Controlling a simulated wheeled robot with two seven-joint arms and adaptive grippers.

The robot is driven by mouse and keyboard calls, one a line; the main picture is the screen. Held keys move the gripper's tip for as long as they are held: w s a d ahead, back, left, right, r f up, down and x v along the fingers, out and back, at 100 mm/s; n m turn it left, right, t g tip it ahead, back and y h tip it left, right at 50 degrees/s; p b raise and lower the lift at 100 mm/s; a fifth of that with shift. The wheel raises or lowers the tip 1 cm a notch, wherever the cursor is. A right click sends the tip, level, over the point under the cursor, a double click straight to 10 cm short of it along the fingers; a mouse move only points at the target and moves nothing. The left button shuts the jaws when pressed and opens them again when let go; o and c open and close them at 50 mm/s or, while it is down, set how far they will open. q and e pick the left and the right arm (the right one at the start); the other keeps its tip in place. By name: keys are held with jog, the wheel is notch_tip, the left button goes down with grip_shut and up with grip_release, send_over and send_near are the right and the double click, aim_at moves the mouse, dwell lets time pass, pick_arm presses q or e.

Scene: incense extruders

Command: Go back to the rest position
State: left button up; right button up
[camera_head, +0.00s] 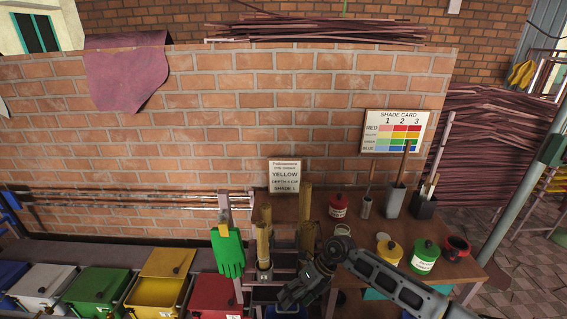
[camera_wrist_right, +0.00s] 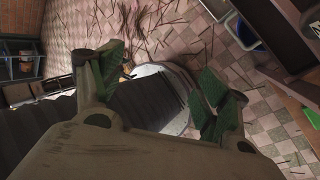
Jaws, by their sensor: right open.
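My right arm comes in from the lower right of the head view, over the table's front-left corner. Its gripper (camera_head: 294,294) hangs low at the bottom of the picture, right of the green glove. In the right wrist view the two green-padded fingers of the right gripper (camera_wrist_right: 160,80) stand wide apart with nothing held between them. Behind them show a round pale shape and pink floor tiles strewn with sticks. My left gripper is in neither view.
A wooden table (camera_head: 458,268) with red, yellow and green pots stands at the right. A green glove (camera_head: 228,252) and upright yellow stick bundles (camera_head: 263,243) stand close to my right gripper. Coloured bins (camera_head: 96,288) line the lower left. A brick wall (camera_head: 220,130) closes the back.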

jog(key=w+a+f+m+t+y, duration=0.3)
jog(key=a+m+y, duration=0.1)
jog(key=m+y, duration=0.25)
jog(key=w+d+f+m+t, duration=0.3)
jog(key=f+m+t, duration=0.25)
jog(key=m, duration=0.35)
jog(key=s+d+f+m+t+h, duration=0.2)
jog(key=s+d+f+m+h, duration=0.15)
jog(key=d+f+m, duration=0.5)
jog(key=s+d+f+m+t+h, duration=0.25)
jog(key=d+f+m+h, duration=0.2)
jog(key=f, duration=0.65)
jog(key=s+d+f+m+g+h, duration=0.2)
jog(key=s+d+f+m, duration=0.15)
jog(key=s+f, duration=0.5)
jog(key=s+d+f+m+g+h, duration=0.2)
jog(key=s+d+f, duration=0.4)
jog(key=s, duration=0.4)
jog(key=s+f+m+g, duration=0.2)
jog(key=s+f+g, duration=0.1)
jog(key=s, duration=0.9)
jog(key=s+d+f+m+g+h, duration=0.1)
jog(key=s+f+m+g, duration=0.2)
jog(key=s, duration=1)
jog(key=shift+s+f, duration=0.15)
jog(key=shift+f, duration=0.6)
